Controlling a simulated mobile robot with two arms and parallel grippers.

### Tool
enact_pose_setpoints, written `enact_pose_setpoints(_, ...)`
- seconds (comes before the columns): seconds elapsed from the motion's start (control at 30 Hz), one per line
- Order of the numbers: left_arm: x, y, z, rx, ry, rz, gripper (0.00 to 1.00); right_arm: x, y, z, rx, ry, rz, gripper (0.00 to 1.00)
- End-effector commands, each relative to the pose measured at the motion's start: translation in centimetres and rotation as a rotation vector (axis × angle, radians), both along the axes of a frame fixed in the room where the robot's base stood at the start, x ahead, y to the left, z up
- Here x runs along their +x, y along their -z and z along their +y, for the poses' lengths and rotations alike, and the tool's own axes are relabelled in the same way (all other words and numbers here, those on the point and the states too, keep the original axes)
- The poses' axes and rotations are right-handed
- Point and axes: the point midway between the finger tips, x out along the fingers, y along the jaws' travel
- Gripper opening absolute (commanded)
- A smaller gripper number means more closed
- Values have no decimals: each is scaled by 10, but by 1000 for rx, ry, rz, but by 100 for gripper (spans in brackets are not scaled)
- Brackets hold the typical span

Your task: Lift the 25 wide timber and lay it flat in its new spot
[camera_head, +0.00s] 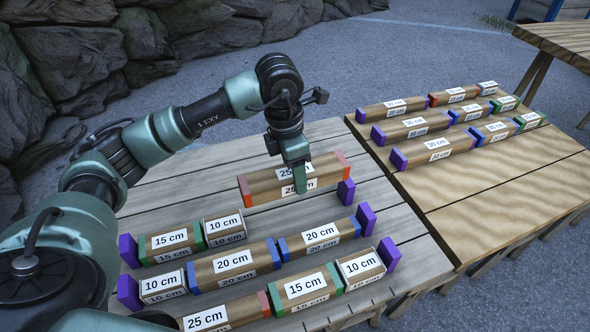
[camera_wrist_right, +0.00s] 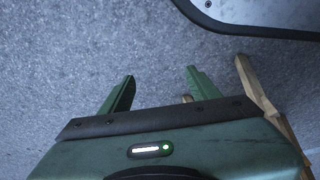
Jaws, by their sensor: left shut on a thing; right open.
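The 25 timber (camera_head: 262,190) is a brown block with orange-red ends and white labels, at the back of the near-left table in the head view. My left gripper (camera_head: 297,184) is shut on it near its middle, from above, and hides part of the label. I cannot tell whether the timber touches the table or hangs slightly above it. Another 25 cm timber (camera_head: 232,315) lies in the front row, partly cut off by the lower edge. My right gripper (camera_wrist_right: 160,90) is open and empty over grey ground in the right wrist view.
The near-left table (camera_head: 190,202) holds rows of 10, 15 and 20 cm timbers between purple end blocks (camera_head: 346,192). The right table (camera_head: 490,205) has similar rows at its back; its front is bare. A rock wall (camera_head: 75,60) stands at the back left.

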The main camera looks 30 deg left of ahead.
Motion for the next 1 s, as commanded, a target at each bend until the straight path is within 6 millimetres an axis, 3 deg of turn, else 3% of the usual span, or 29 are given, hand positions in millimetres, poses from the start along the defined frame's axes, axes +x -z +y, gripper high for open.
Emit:
enact_pose_setpoints(0.43,0,25,0,-1,0,-1,0,21,-47,4,4,5,-29,62)
enact_pose_setpoints(1.0,0,54,0,0,-1,-1,0,31,-114,4,7,12,-63,62)
